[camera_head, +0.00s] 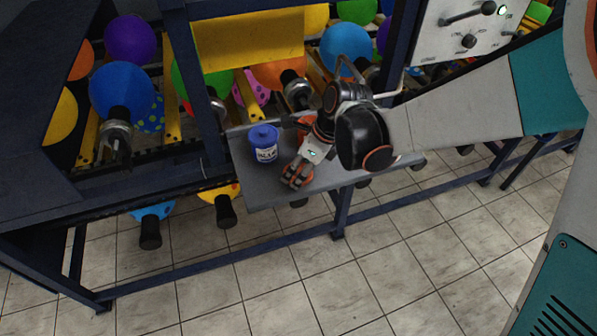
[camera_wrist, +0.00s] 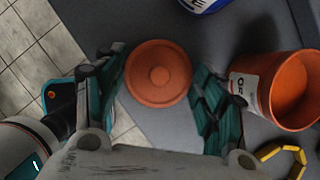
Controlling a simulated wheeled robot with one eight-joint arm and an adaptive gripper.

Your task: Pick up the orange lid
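The round orange lid (camera_wrist: 158,73) lies flat on the grey shelf near its front edge, with a raised disc at its centre. In the wrist view, the two fingers of my gripper (camera_wrist: 160,90) are spread on either side of it. The left finger is very close to the lid's rim, and a small gap shows on the right; contact is not clear. In the head view, my gripper (camera_head: 296,176) points down at the shelf's front part and hides most of the lid. The open orange container (camera_wrist: 246,92) stands right of my gripper in the wrist view.
A blue lidded jar (camera_head: 264,150) stands left of my gripper on the grey shelf (camera_head: 262,193). A yellow angular piece (camera_wrist: 268,152) lies near the orange container. Blue frame posts and coloured balloons stand behind the shelf. Tiled floor lies below its front edge.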

